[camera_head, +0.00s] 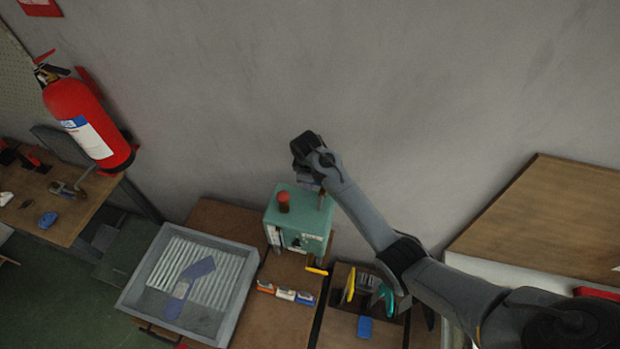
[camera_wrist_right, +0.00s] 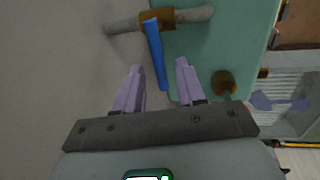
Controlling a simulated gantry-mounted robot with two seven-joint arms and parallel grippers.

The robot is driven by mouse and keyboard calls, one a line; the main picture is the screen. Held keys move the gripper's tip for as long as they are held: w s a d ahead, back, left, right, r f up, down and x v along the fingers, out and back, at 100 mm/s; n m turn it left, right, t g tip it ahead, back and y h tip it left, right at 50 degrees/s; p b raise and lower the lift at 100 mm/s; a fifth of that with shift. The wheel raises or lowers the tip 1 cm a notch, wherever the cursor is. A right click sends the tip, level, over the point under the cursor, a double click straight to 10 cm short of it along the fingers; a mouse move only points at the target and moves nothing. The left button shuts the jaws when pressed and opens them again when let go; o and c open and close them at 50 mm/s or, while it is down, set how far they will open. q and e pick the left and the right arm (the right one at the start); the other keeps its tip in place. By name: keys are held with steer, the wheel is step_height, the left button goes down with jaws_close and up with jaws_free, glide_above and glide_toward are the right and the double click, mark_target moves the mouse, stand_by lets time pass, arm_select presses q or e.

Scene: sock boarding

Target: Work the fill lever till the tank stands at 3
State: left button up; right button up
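The teal machine (camera_head: 303,222) stands on the brown bench against the wall, with a red cap (camera_head: 284,202) on top. The right wrist view shows its teal side (camera_wrist_right: 222,40), a grey pipe (camera_wrist_right: 190,16) with a brass collar, and a blue lever (camera_wrist_right: 154,50) extending from the collar. My right gripper (camera_wrist_right: 159,67) is open; the lever lies between its two lilac fingers in the picture, with gaps on both sides. In the head view my right gripper (camera_head: 311,182) is above the machine's top right, partly hidden by the wrist. The tank level cannot be read. My left gripper is out of view.
A grey tray (camera_head: 140,290) with ribbed floor and a blue-grey sock (camera_head: 190,282) lies left of the machine. Small coloured items (camera_head: 286,294) sit in front. An organiser (camera_head: 340,310) is at right. A fire extinguisher (camera_head: 85,120) hangs on the left wall.

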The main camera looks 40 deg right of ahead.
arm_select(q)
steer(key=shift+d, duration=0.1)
arm_select(e)
steer(key=c, duration=0.7)
jaws_close()
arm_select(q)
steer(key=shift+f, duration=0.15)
arm_select(e)
steer(key=shift+w+f, duration=0.1)
steer(key=shift+f, duration=0.05)
